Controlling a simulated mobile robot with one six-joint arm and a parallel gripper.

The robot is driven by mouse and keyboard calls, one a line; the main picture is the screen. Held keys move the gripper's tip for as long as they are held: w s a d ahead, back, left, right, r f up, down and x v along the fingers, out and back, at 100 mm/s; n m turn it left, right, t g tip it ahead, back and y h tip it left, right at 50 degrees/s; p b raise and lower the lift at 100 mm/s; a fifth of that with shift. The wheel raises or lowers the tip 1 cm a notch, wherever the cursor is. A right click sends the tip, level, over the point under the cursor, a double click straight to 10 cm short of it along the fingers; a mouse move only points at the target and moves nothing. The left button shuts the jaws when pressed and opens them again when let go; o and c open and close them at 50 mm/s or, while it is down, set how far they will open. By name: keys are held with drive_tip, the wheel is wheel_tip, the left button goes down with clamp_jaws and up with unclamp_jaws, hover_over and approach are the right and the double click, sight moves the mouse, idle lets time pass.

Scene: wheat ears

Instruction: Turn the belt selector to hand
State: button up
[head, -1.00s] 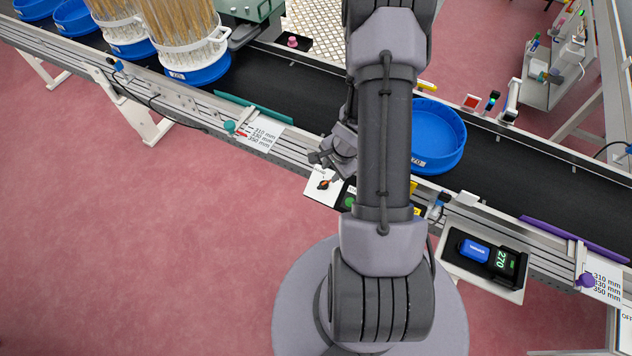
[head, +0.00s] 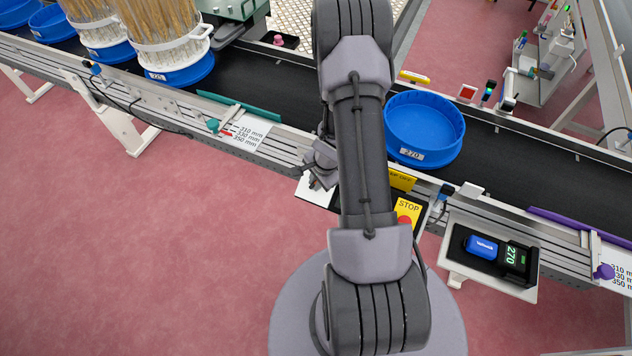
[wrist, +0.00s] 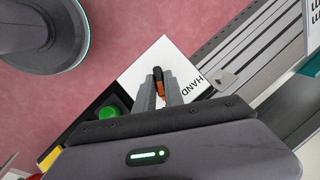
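The belt selector (wrist: 158,75) is a black knob with an orange part on a white plate (wrist: 140,68). The word HAND (wrist: 192,85) is printed on the plate to its right in the wrist view. My gripper (wrist: 162,88) reaches down to the knob, with one finger on each side and the orange part between them. Whether the fingers press on the knob is unclear. In the head view my gripper (head: 318,172) is over the white plate (head: 311,192) and hides the knob.
A green button (wrist: 108,113) sits beside the white plate. A yellow STOP panel (head: 408,211) is right of my arm. A blue tray labelled 270 (head: 425,128) stands on the black belt (head: 510,160). A scale-like device (head: 497,254) is at the right.

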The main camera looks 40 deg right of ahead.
clamp_jaws()
